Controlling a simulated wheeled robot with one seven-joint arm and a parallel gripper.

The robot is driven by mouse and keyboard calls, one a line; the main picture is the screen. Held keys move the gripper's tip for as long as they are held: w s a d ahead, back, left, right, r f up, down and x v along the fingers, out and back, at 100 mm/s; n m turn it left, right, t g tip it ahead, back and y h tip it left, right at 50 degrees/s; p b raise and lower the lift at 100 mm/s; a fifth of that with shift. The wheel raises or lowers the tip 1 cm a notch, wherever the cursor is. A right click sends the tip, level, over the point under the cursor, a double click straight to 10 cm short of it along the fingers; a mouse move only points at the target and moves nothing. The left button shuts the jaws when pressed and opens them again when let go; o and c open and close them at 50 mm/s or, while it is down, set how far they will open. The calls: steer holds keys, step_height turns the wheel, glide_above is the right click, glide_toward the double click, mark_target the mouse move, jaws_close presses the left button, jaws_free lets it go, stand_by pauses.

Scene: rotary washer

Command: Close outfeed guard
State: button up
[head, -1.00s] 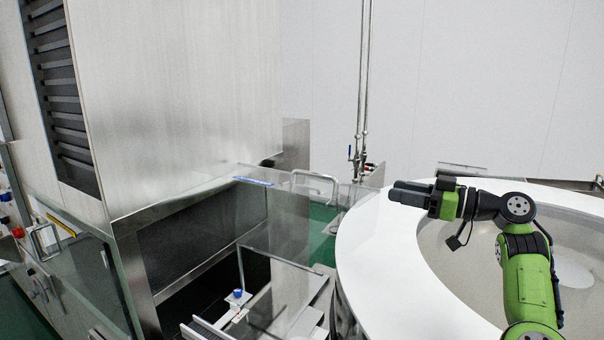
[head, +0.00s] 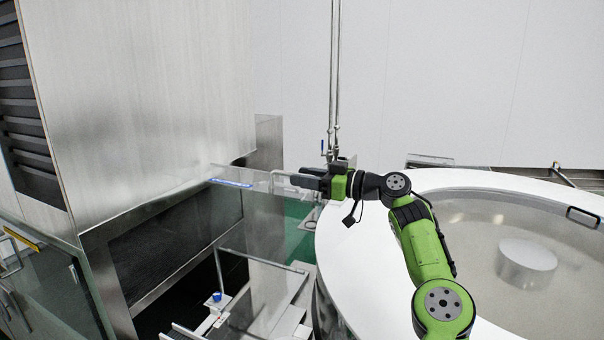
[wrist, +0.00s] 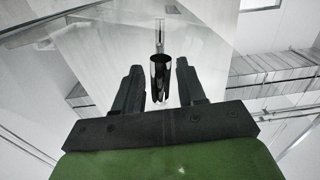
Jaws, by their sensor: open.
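A clear guard panel (head: 262,215) with a blue label strip (head: 232,183) on its top edge stands out from the dark opening of the steel machine, leaving that opening uncovered. A metal bar handle (head: 280,180) shows near its far end, partly hidden by my gripper. My gripper (head: 300,178) points left over the panel's outer end, beside the white round rim. In the wrist view my two dark fingers (wrist: 160,82) are apart, with a shiny bar (wrist: 159,72) between them in the picture. I cannot tell whether they touch it.
A white round table (head: 350,255) with a recessed centre fills the right, under my arm. Another glass door (head: 50,275) with a handle and yellow label is at the left. Vertical pipes with a valve (head: 333,120) stand behind my gripper.

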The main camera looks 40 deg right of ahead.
steer(key=shift+w+a, duration=0.3)
steer(key=shift+w, duration=0.3)
steer(key=shift+s, duration=0.15)
jaws_close()
steer(key=shift+a, duration=0.1)
